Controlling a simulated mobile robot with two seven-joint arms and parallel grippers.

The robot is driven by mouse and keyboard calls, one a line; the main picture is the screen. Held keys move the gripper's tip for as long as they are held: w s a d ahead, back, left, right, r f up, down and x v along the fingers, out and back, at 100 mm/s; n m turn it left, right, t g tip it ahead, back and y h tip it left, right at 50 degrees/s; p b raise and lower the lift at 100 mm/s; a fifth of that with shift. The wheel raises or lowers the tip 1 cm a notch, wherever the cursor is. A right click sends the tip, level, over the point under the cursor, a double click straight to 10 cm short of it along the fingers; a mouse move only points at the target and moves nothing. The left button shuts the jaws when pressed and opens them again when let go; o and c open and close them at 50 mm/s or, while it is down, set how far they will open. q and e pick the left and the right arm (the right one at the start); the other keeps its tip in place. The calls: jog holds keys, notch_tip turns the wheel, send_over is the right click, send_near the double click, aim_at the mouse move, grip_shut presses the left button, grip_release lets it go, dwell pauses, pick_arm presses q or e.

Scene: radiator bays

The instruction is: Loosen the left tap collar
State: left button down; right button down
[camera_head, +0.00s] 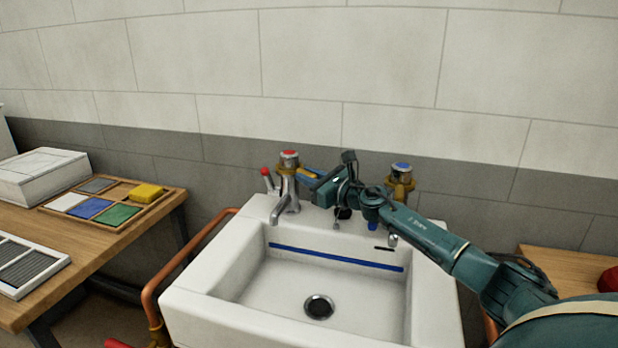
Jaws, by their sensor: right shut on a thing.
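The left tap (287,188) stands at the back left of the white sink, with a red-topped head and a chrome spout. Its brass-yellow collar (289,167) shows just below the head. My right gripper (326,180) reaches in from the right, just right of this tap. I cannot tell whether the bar's end touches or goes around the collar. The right tap (400,180) has a blue top and a brass collar. My left gripper is not in view.
The sink (190,300) has an open basin with a drain (319,307). Copper pipe (175,268) runs along its left side. A wooden bench (60,285) at left holds a tray of coloured blocks (105,207). A tiled wall stands close behind the taps.

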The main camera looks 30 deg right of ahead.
jog(key=c, duration=1.5)
grip_release()
jog(key=shift+c, duration=0.2)
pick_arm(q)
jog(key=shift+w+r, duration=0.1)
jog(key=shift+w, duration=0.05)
pick_arm(e)
jog(key=shift+o, duration=1.1)
pick_arm(q)
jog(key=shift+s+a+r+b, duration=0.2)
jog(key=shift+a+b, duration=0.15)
jog(key=shift+b, duration=0.3)
pick_arm(e)
jog(key=v, duration=0.7)
jog(key=shift+s, duration=0.25)
